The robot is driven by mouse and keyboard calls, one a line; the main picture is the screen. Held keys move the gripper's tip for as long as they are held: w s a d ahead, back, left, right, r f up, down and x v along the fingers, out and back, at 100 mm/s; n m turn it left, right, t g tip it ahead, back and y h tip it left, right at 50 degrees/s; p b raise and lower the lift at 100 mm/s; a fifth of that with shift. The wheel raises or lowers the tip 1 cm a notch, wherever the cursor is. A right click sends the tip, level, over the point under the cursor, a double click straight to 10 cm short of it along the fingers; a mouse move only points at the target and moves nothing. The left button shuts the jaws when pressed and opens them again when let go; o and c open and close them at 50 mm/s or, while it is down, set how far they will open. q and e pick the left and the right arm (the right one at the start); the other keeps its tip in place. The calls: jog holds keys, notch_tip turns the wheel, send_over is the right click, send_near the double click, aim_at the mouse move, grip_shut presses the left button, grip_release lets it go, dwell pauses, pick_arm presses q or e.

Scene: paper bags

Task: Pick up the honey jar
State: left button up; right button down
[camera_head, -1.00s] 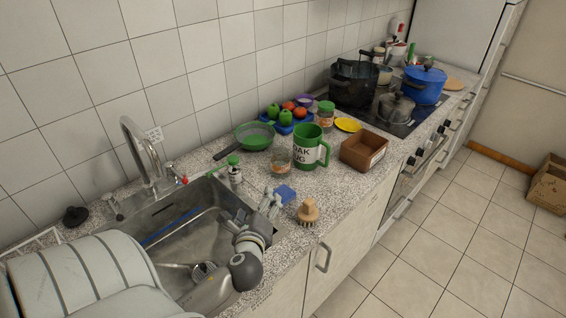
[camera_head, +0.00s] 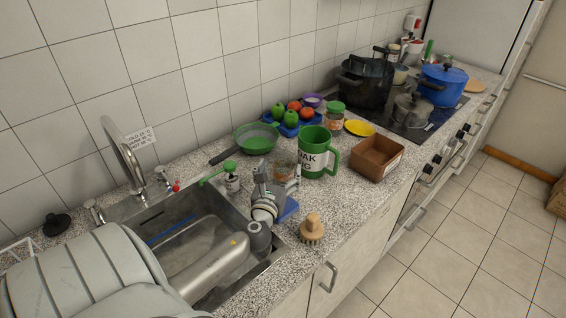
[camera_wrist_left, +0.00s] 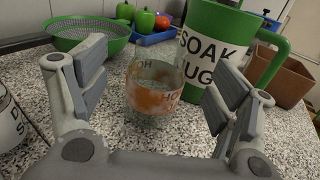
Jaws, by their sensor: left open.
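The honey jar (camera_head: 285,163) is a small clear glass jar with orange-brown contents, upright on the speckled counter. In the left wrist view the jar (camera_wrist_left: 154,92) shows the letters "HO" and stands centred between my fingers, a little beyond them. My left gripper (camera_head: 277,178) is open and empty, just in front of the jar, with its fingers pointing at it. The wrist view shows both fingers (camera_wrist_left: 158,80) spread wide, with gaps to the jar on both sides. In the head view the gripper hides the jar's lower part. My right gripper is not in view.
A green mug (camera_head: 314,150) labelled "SOAK MUG" stands close right of the jar. A green colander (camera_head: 257,138) is behind left, a soap bottle (camera_head: 232,180) left. A blue sponge (camera_head: 288,209) and wooden brush (camera_head: 312,229) lie in front. A brown box (camera_head: 377,157) stands further right.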

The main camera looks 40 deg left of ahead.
pick_arm(q)
jog(key=x, duration=0.3)
jog(key=shift+w+a, duration=0.15)
jog(key=shift+w, duration=0.25)
jog(key=shift+w+a, duration=0.2)
jog(key=shift+w, duration=0.1)
jog(key=shift+w+a, duration=0.1)
jog(key=shift+w, duration=0.05)
jog(key=shift+c, duration=0.2)
jog(key=c, duration=1)
jog(key=shift+c, duration=0.9)
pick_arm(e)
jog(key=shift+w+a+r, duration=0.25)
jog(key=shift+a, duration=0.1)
pick_arm(q)
jog(key=shift+r, duration=0.1)
